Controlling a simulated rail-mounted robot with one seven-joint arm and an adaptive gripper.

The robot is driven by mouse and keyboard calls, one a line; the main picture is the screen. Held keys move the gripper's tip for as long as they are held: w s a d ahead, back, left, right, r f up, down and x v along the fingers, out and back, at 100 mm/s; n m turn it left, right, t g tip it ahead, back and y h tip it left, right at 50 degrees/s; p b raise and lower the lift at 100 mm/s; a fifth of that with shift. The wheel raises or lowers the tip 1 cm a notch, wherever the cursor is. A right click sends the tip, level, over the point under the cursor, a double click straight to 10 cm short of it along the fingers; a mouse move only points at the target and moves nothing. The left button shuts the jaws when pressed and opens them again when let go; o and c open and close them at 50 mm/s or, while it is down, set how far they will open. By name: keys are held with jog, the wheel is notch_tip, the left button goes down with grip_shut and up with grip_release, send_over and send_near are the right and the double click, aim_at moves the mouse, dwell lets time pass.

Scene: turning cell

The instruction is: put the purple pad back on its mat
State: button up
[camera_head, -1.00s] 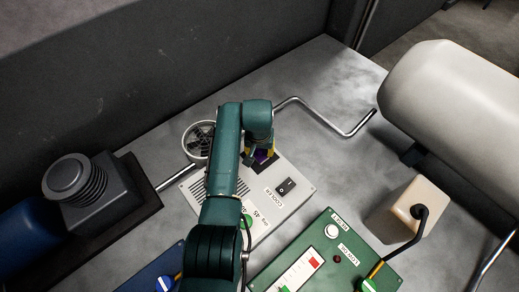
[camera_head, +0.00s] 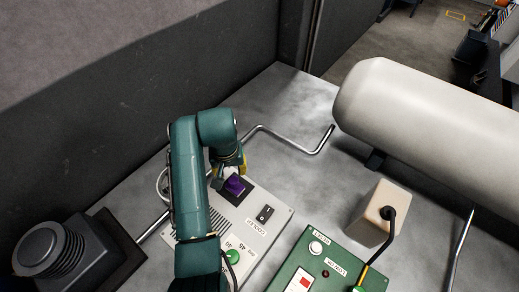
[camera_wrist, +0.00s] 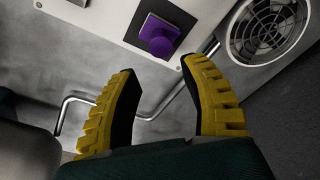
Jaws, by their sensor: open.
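The purple pad (camera_head: 235,185) sits on a dark mat (camera_head: 248,196) on top of the white cooler box, near its far end. In the wrist view the pad (camera_wrist: 159,35) has a round knob and lies on the dark mat (camera_wrist: 181,17), with mat showing around it. My gripper (camera_head: 226,174) is right beside the pad, on its far side. In the wrist view my gripper (camera_wrist: 166,78) has its two yellow fingers spread, with nothing between them. The pad is ahead of the fingertips and apart from them.
The cooler box (camera_head: 272,231) has a black switch (camera_head: 265,213), a green knob (camera_head: 232,257) and a fan (camera_wrist: 268,28). A bent metal pipe (camera_head: 290,142) runs behind it. A green control box (camera_head: 330,262), a beige block (camera_head: 372,222) and a large pale cylinder (camera_head: 430,105) stand to the right.

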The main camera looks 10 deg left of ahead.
jog(key=w+d+r+m+t+y, duration=0.1)
jog(key=w+d+r+t, duration=0.2)
jog(key=d+r+t, duration=0.45)
jog(key=w+d+r+m+t, duration=0.15)
jog(key=d+r+t, duration=0.3)
jog(key=r, duration=0.65)
jog(key=s+d+r+t+h, duration=0.1)
jog(key=s+d+r+t, duration=0.3)
jog(key=s+r, duration=0.4)
jog(key=s+d+r+m+t+h, duration=0.1)
jog(key=s+d+r+t, duration=0.3)
jog(key=s+r, duration=0.5)
notch_tip(320, 180, up, 3)
jog(key=d, duration=0.2)
jog(key=shift+d+t, duration=0.3)
jog(key=shift+m, duration=0.25)
